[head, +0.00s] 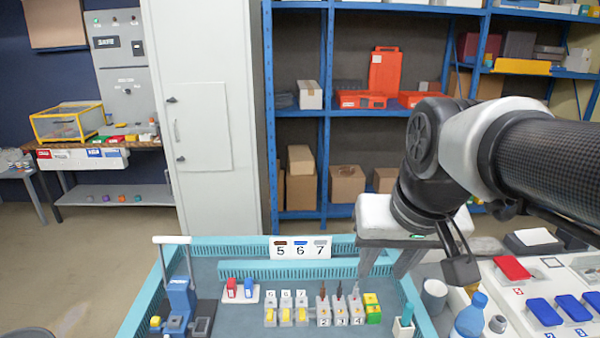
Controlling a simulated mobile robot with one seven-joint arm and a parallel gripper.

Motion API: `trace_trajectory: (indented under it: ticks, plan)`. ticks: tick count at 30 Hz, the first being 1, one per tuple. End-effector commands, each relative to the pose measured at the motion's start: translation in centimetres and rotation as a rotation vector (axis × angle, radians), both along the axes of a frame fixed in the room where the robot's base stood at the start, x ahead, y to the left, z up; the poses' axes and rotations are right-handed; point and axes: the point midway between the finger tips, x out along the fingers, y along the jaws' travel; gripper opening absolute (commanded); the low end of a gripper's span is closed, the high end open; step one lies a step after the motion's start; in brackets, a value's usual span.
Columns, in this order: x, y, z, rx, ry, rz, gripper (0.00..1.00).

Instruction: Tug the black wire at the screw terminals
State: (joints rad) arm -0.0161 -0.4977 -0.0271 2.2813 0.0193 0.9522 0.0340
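The screw terminals (340,318) are a row of light grey blocks numbered 2, 3 and 4 in the teal tray. A short dark wire, seemingly the black wire (339,290), stands up from the middle block. A brown wire (322,289) stands at its left and a greyish wire (356,289) at its right. My gripper (381,274) hangs above and to the right of these wires, fingers pointing down. A gap shows between the fingers; it looks open and empty. Where the wires enter the blocks is too small to make out.
In the teal tray (230,241), yellow-lever terminals (286,316) stand left of the screw terminals, and a yellow-green block (372,308) adjoins them at the right. A 5-6-7 sign (300,248) stands behind. A blue bottle (470,318) and a cup (434,296) stand right of the tray.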

Motion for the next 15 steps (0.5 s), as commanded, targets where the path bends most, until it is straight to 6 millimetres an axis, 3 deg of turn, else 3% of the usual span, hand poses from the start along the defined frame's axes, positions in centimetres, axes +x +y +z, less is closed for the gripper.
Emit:
trace_trajectory:
  ticks: [1,5,8,15]
  plan:
    - [2.6,0.0,-0.2,0.012,0.037,-0.015,0.35]
    - [8.6,-0.2,-0.8,0.036,0.115,-0.057,0.35]
    - [13.2,-0.2,-2.3,0.046,0.174,-0.089,0.35]
    - [23.3,-0.3,-9.6,0.043,0.309,-0.162,0.35]
